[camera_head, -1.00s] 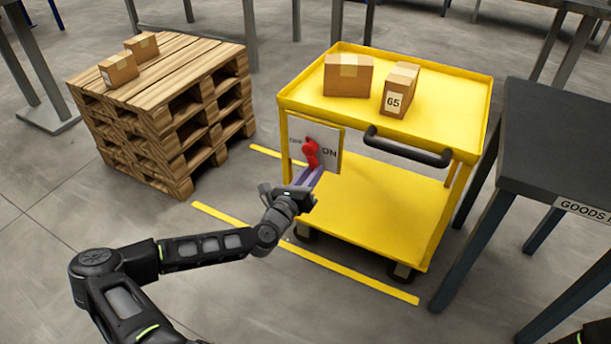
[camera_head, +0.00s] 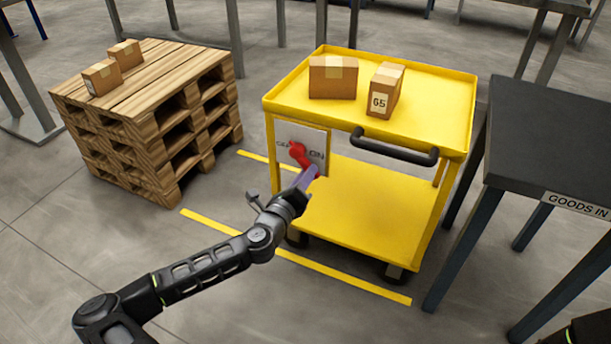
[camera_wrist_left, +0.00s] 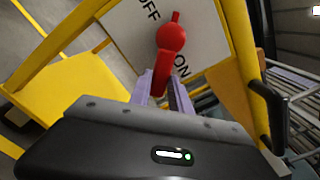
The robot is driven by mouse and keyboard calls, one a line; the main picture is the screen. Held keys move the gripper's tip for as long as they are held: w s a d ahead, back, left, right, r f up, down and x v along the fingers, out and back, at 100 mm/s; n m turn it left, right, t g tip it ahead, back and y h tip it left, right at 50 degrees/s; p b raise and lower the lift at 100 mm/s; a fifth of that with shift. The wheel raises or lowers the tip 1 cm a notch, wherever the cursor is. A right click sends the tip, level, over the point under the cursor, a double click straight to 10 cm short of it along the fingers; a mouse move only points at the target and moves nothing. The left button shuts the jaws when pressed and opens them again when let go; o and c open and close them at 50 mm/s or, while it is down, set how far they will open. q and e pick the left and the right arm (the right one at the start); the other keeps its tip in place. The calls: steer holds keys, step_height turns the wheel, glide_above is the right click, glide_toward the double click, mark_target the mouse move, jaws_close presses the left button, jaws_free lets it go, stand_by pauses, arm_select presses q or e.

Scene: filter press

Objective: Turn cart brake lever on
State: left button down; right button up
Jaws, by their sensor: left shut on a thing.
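The yellow cart (camera_head: 450,115) stands in the middle right with a white brake panel (camera_head: 318,142) on its front left. The red brake lever (camera_head: 299,153) is mounted on the panel. Its handle slants down to the right, toward the ON label; in the left wrist view the lever (camera_wrist_left: 171,42) runs down between the fingers beside ON. My left gripper (camera_head: 307,178) is shut on the handle's lower end, with its purple fingers on either side. The gripper also fills the lower left wrist view (camera_wrist_left: 163,92). My right gripper is out of view.
Two cardboard boxes (camera_head: 333,78) sit on the cart's top tray, below which is a black handle (camera_head: 395,148). A pallet stack (camera_head: 150,125) stands left. A dark GOODS IN table (camera_head: 550,130) stands close on the right. Yellow floor lines (camera_head: 340,273) run under the cart.

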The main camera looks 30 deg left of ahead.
arm_select(q)
steer(key=c, duration=1.2)
jaws_free()
steer(key=s+p, duration=0.1)
steer(key=s, duration=0.6)
steer(key=shift+s+d, duration=0.15)
steer(key=shift+s, duration=0.25)
